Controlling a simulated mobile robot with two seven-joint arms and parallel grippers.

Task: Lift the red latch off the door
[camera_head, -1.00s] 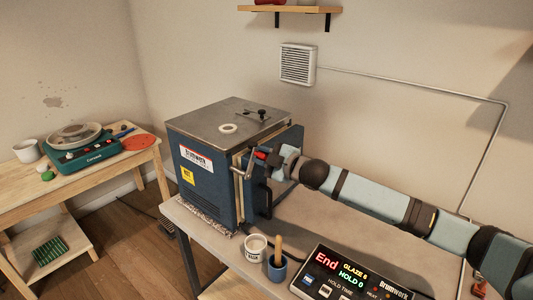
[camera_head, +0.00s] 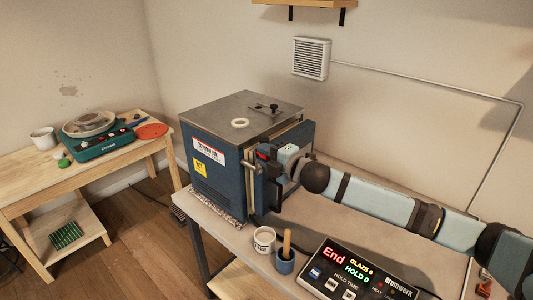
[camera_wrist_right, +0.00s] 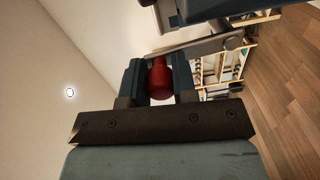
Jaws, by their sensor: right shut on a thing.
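The blue kiln (camera_head: 215,180) stands on the table, with its door (camera_head: 305,143) at its right side. The red latch grip (camera_head: 262,155) is at the front edge of the door, beside a metal latch bar (camera_head: 250,167). My right gripper (camera_head: 270,156) reaches in from the right and is shut on the red grip. In the right wrist view the red grip (camera_wrist_right: 160,80) sits between the two dark fingers, and the metal bar (camera_wrist_right: 195,47) runs just beyond it. I cannot tell whether the bar still touches its catch. My left gripper is not in view.
A white cup (camera_head: 264,240), a blue pot with a wooden handle (camera_head: 285,257) and a control box reading "End" (camera_head: 358,275) stand along the table's front. A wooden bench (camera_head: 95,165) with a pottery wheel is at left. The wall is behind the kiln.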

